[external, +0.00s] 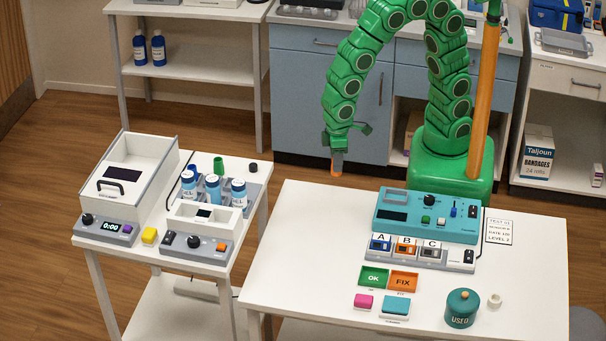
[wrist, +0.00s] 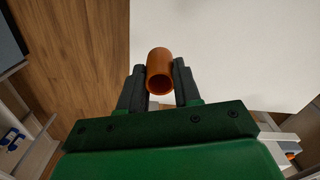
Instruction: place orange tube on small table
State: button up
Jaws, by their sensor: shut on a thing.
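My gripper (external: 338,163) points down beyond the far left edge of the larger white table (external: 290,250), in front of the blue cabinets. It is shut on the orange tube (wrist: 159,72), held between two dark fingers with its open end showing in the wrist view. In the external view only a small orange bit of the tube (external: 336,173) shows at the fingertips. The smaller white table (external: 255,166) stands to the left, apart from my gripper. In the wrist view a white surface lies past the tube, with wood floor on the left.
The larger table holds a teal device (external: 427,214), coloured trays and a teal jar (external: 462,308). Its left part is clear.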

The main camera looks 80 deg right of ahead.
jog(key=w+d+f+m, duration=0.1)
jog(key=w+d, duration=0.5)
jog(key=w, duration=0.3)
jog(key=w+d+f+m, duration=0.1)
jog(key=w+d, duration=0.5)
jog(key=w, duration=0.3)
jog(key=w+d+m, duration=0.1)
jog(key=w+d, duration=0.4)
jog(key=d, duration=0.3)
jog(key=w+d+f, duration=0.1)
jog(key=w+d, duration=0.3)
jog(key=d, duration=0.4)
jog(key=shift+w+d+f+m, duration=0.2)
jog(key=shift+w+f+m, duration=0.1)
jog(key=shift+w+m, duration=0.1)
